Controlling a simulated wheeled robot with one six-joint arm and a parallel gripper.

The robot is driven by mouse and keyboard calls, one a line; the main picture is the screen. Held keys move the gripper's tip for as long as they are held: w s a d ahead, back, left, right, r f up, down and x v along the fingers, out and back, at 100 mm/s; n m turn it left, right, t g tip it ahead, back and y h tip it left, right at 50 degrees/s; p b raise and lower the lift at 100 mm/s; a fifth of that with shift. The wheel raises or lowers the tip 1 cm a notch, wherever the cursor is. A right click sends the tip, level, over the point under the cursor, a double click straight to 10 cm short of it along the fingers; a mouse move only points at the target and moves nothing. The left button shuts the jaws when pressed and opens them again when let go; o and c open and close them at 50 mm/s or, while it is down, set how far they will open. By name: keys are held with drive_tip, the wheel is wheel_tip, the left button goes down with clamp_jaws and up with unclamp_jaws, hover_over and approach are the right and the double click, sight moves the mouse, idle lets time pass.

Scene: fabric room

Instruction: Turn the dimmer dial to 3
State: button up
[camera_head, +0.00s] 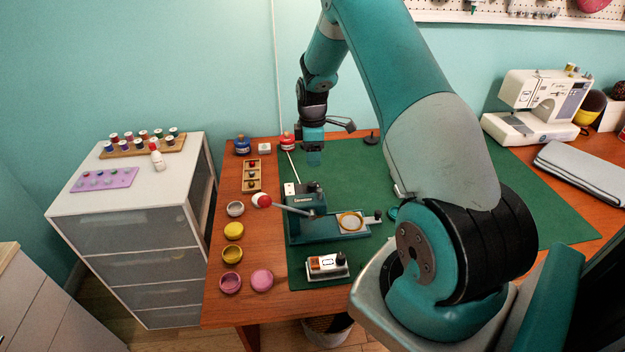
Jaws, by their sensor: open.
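My gripper (314,158) hangs down over the back left part of the green mat, behind the teal lever press. Its fingers are small and partly merged in this view; they look empty. A small white box (318,272) with an orange part and a black knob (340,258) stands at the mat's front edge, well nearer the camera than my gripper. The knob may be the dimmer dial, but no numbers or pointer can be read. My gripper is apart from it.
Small round pots (233,231) line the table's left side. A sewing machine (535,105) stands back right. My arm hides part of the mat.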

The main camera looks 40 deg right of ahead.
sight(313, 183)
wheel_tip(313, 183, down, 10)
drive_tip(key=shift+s+a+f+p, duration=0.1)
drive_tip(key=shift+s+a+p, duration=0.05)
drive_tip(key=shift+p, duration=0.6)
drive_tip(key=shift+c, duration=0.2)
drive_tip(key=c, duration=0.9)
